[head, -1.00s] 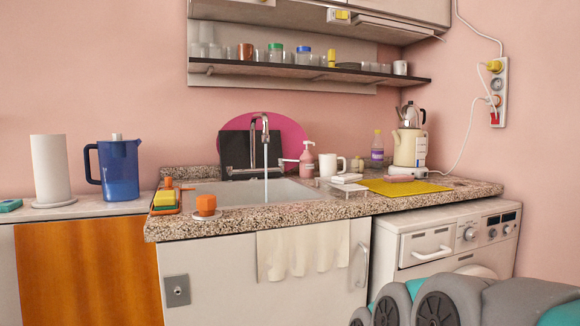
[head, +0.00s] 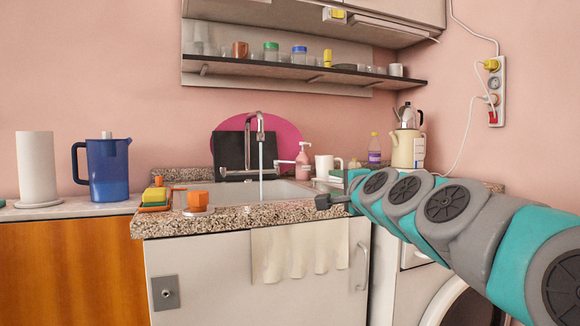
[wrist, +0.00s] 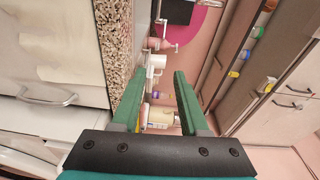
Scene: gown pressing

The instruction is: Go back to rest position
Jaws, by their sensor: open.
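My gripper (wrist: 162,100) shows in the wrist view with its two green fingers spread apart and nothing between them. Beyond the fingers in the wrist view are the white mug (wrist: 156,62) and the kettle (wrist: 160,117), standing apart from the gripper. My arm hides the right end of the counter and much of the washing machine.
The granite counter (head: 225,219) holds the sink, with water running from the tap (head: 259,135). A blue jug (head: 108,170) and a paper roll (head: 37,168) stand at left. A shelf (head: 290,72) with jars hangs above. The washing machine (head: 425,290) is at lower right.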

